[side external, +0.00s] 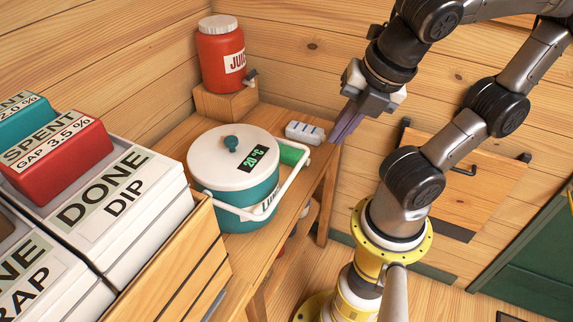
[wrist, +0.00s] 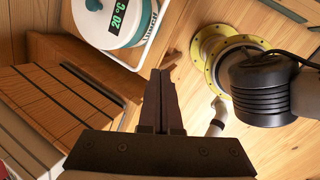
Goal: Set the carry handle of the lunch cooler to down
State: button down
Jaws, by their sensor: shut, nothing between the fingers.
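The lunch cooler (side external: 228,200) is a round teal tub with a white lid, a teal knob and a display reading 20 °C. It stands on the wooden bench and shows partly at the top of the wrist view (wrist: 122,38). The far end of the handle is hidden. My gripper (side external: 338,137) is shut and empty, above and to the right of the cooler, apart from the handle. Its closed fingers show in the wrist view (wrist: 162,74).
A red juice dispenser (side external: 220,60) stands on a wooden block (side external: 226,103) at the back. A small pale case (side external: 304,132) lies behind the handle. A wooden crate (side external: 190,250) with labelled boxes (side external: 110,190) fills the left.

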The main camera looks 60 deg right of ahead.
jog(key=w+a+r+g, duration=0.2)
jog(key=w+a+g, duration=0.1)
jog(key=w, duration=0.1)
jog(key=m+g, duration=0.2)
jog(key=g, duration=0.1)
send_over(288, 179)
jog(key=w+a, duration=0.2)
jog(key=a, duration=0.2)
jog(key=f, duration=0.1)
jog(key=w+d+f+m+g, duration=0.1)
jog(key=w+d+f+m, duration=0.1)
jog(key=d+f, duration=0.2)
jog(key=x, duration=1.3)
jog(key=shift+a+y, duration=0.3)
jog(key=shift+a, duration=0.1)
jog(key=shift+s, duration=0.1)
jog(key=shift+s+f, duration=0.2)
jog(key=shift+f, duration=0.4)
jog(key=shift+r, duration=0.1)
